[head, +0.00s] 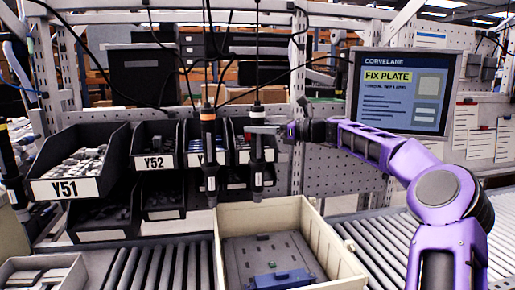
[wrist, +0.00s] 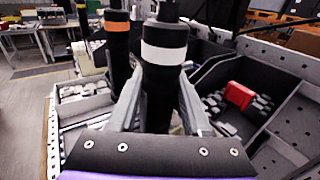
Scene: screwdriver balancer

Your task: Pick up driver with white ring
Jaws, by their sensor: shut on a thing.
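The driver with the white ring (head: 257,155) hangs upright on a cable above the beige tote in the head view. In the wrist view this driver (wrist: 163,62) fills the middle, its white ring near the top. My gripper (head: 262,130) reaches in from the right and is shut around its upper body. In the wrist view my gripper's fingers (wrist: 158,108) lie on both sides of the dark body. A second driver with an orange ring (head: 209,150) hangs just to the left; it also shows in the wrist view (wrist: 117,45).
The tote (head: 335,250) below holds a grey plate (head: 262,255) with a blue part (head: 281,279). Dark parts bins, including Y51 (head: 75,160) and Y52 (head: 155,148), stand behind and left. A roller conveyor (head: 400,235) runs along the front. A screen (head: 405,92) reads "FIX PLATE".

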